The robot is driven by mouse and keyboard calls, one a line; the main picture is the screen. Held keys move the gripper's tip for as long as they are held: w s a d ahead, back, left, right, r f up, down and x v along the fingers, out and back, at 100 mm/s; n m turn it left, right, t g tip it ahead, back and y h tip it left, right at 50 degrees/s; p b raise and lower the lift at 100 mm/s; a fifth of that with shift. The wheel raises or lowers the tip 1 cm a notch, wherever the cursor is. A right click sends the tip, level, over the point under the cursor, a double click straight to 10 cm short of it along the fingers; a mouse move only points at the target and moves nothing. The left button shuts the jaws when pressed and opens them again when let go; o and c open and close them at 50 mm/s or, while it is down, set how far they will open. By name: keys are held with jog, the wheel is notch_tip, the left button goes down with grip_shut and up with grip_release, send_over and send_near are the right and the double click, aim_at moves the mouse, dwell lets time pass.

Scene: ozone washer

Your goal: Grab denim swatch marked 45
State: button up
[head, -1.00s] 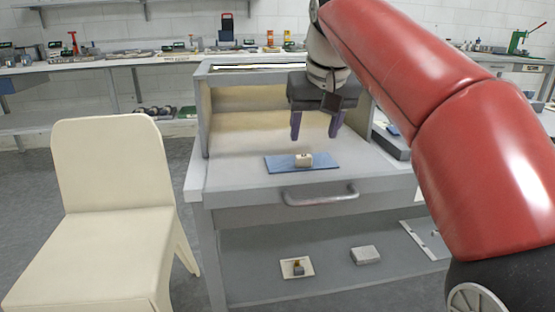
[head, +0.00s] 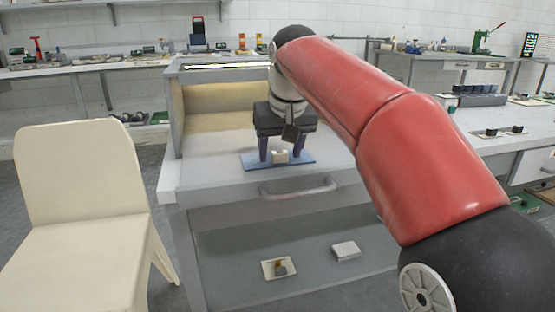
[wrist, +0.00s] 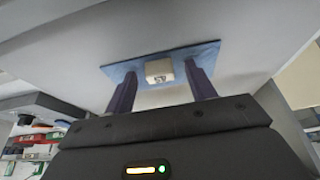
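A flat blue denim swatch (head: 307,159) lies on the grey drawer-fronted cabinet top. A small pale block (head: 280,157) sits on its middle; any number on it is too small to read. My gripper (head: 281,152) points down over the swatch, open, one finger on each side of the block. In the wrist view the swatch (wrist: 209,52) and block (wrist: 158,70) show between and beyond the two dark purple fingers. A gap shows between each finger and the block. I cannot tell whether the fingertips touch the swatch.
A cream chair (head: 75,190) stands left of the cabinet (head: 225,185). Its handle (head: 300,190) juts out in front. A lower shelf holds a small tile with a block (head: 279,268) and a grey block (head: 345,250). Benches line the back wall.

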jog(key=c, duration=0.9)
jog(key=shift+c, duration=0.3)
jog(key=shift+r, duration=0.2)
